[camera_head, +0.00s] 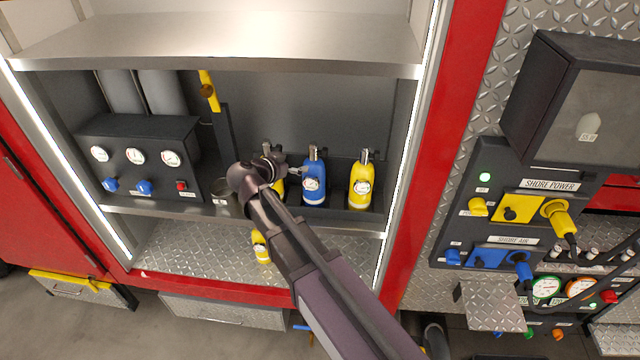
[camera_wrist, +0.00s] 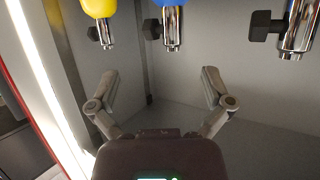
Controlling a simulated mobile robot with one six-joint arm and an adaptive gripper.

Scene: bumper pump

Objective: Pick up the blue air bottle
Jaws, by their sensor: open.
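The blue air bottle (camera_head: 314,185) stands upright in the upper compartment, with a chrome valve on top and a gauge on its front. In the wrist view the blue bottle (camera_wrist: 171,22) is at the top centre, its chrome valve pointing down the picture. My gripper (camera_head: 286,162) is just left of the blue bottle in the head view, near its upper part. In the wrist view my gripper's fingers (camera_wrist: 160,82) are spread apart with nothing between them. The valve lies beyond the fingertips.
A yellow bottle (camera_head: 361,185) stands right of the blue one; another (camera_head: 278,186) is left, partly hidden by my gripper. A third yellow bottle (camera_head: 261,246) is on the lower level. A gauge panel (camera_head: 138,155) stands left. A shelf (camera_head: 220,38) is above.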

